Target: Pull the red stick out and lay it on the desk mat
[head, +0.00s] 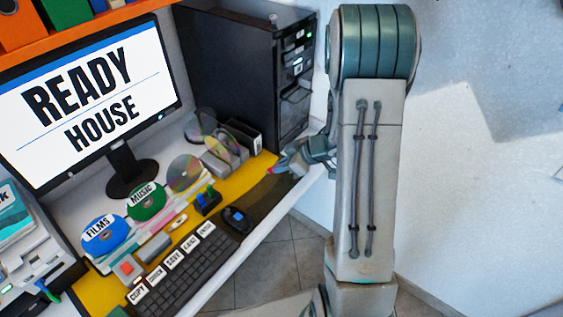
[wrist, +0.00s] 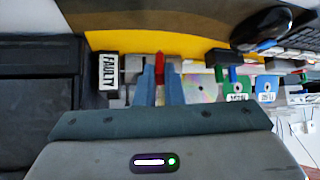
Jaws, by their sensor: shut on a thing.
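My gripper (wrist: 161,85) is shut on the red stick (wrist: 160,66), which shows upright between its two grey fingers in the wrist view. In the head view the red stick's tip (head: 271,170) shows at the end of my gripper (head: 283,167), beside the front of the black computer tower (head: 235,75) and apart from it. The desk mat has a yellow part (head: 262,164) and a dark brown part (head: 262,194); the gripper is over or close to its right end. I cannot tell the height above it.
A box marked FAULTY (wrist: 110,68) and disc holders stand behind the fingers. A mouse (head: 236,219) and keyboard (head: 190,265) lie on the mat. Green (head: 146,201) and blue (head: 102,234) labelled discs stand further left. The brown strip right of the mouse is bare.

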